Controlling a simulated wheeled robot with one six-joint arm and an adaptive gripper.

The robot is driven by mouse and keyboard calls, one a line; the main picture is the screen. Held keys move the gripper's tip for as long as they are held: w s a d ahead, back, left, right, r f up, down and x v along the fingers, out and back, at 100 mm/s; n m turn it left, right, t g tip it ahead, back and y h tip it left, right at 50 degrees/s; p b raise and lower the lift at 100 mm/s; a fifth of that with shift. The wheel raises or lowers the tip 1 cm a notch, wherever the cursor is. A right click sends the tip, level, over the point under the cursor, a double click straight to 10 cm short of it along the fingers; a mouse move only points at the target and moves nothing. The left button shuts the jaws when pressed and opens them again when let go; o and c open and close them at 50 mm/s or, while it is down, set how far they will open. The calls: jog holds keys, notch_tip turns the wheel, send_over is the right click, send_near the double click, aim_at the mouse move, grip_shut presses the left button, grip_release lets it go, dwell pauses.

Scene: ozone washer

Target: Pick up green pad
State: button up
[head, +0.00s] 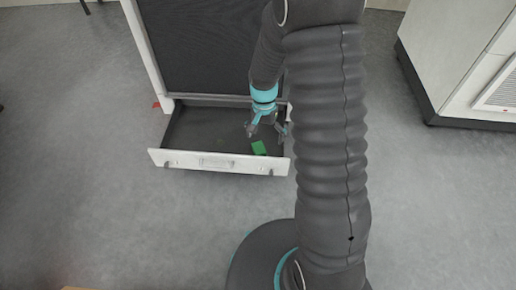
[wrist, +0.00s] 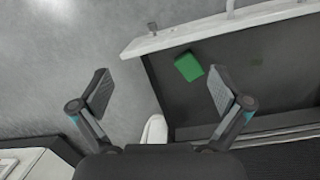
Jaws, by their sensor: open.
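The green pad (head: 259,148) lies on the dark floor of an open drawer (head: 205,132), near its right end and close to the front panel. In the wrist view the green pad (wrist: 188,66) shows ahead of the fingers, nearer the right finger. My gripper (head: 267,130) is above the drawer, just behind and above the pad in the head view. In the wrist view my gripper (wrist: 163,90) has its two fingers wide apart with nothing between them. The pad is apart from both fingers and fully visible in the wrist view.
The drawer's white front panel (head: 215,162) and side walls stand around the pad. The dark cabinet front (head: 205,50) rises behind the drawer. A white cabinet (head: 455,60) stands at the right. The grey floor in front of the drawer is clear.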

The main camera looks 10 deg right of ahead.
jog(key=w+f+m, duration=0.4)
jog(key=f, duration=0.2)
jog(key=m+t, duration=0.2)
jog(key=m, duration=0.5)
send_over(259, 148)
jog(key=f, duration=0.1)
notch_tip(259, 148, down, 13)
jog(key=shift+w+b, duration=0.1)
jog(key=shift+b, duration=0.25)
jog(key=c, duration=1.1)
jog(key=shift+r, duration=0.1)
notch_tip(259, 148, up, 4)
jog(key=shift+w+r, duration=0.1)
jog(key=s+d+r, duration=0.2)
jog(key=d, duration=0.1)
jog(key=s+d+r, duration=0.2)
jog(key=d, duration=0.1)
jog(key=s+d+r, duration=0.2)
jog(key=d, duration=0.2)
jog(key=shift+s+r, duration=0.1)
jog(key=shift+r, duration=0.25)
